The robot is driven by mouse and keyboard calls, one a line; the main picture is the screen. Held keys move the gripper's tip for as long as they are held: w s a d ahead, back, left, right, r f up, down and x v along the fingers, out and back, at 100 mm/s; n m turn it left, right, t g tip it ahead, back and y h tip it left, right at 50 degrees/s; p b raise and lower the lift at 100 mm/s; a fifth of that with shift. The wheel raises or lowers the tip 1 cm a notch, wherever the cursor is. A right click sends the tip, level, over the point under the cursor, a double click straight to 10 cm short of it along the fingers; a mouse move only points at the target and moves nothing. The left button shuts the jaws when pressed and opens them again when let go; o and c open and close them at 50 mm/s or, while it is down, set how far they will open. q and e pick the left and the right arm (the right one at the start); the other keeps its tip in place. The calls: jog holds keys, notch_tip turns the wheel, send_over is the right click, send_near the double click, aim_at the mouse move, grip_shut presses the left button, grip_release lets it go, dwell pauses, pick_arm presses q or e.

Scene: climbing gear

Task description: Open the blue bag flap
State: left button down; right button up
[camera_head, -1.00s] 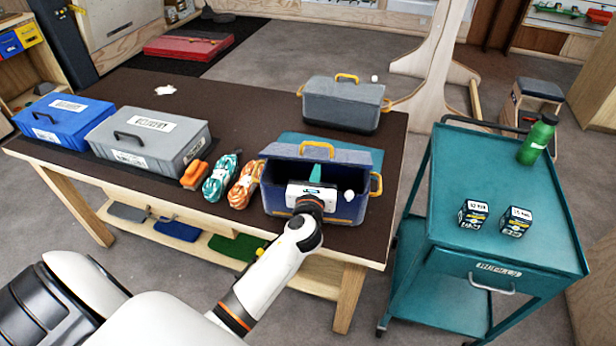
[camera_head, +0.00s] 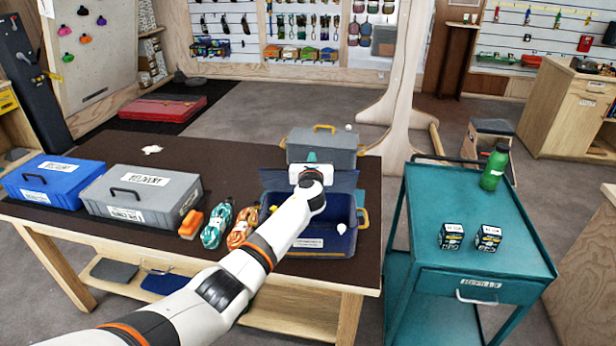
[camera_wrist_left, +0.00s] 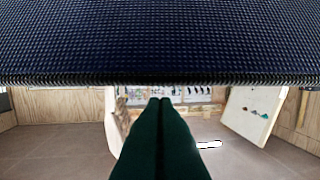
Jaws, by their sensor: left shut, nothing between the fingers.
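The blue bag (camera_head: 330,238) stands at the front right of the brown table, its inside open to view. Its flap (camera_head: 345,181) stands up along the back edge with its dark blue inner face showing. My left gripper (camera_head: 312,158) is over the bag at the flap, shut and empty; my arm and wrist cover part of the flap and opening. In the left wrist view the shut green fingers (camera_wrist_left: 160,104) point forward below a dark woven fabric edge (camera_wrist_left: 160,45), which appears to be the flap. Contact cannot be told. My right gripper is not in view.
A grey bag (camera_head: 325,145) stands behind the blue bag. A teal cart (camera_head: 420,190) stands right.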

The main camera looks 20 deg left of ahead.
pick_arm(q)
jog(key=shift+w+a, duration=0.2)
jog(key=shift+w, duration=0.35)
jog(key=shift+s+r, duration=0.15)
jog(key=shift+s, duration=0.05)
jog(key=shift+w, duration=0.1)
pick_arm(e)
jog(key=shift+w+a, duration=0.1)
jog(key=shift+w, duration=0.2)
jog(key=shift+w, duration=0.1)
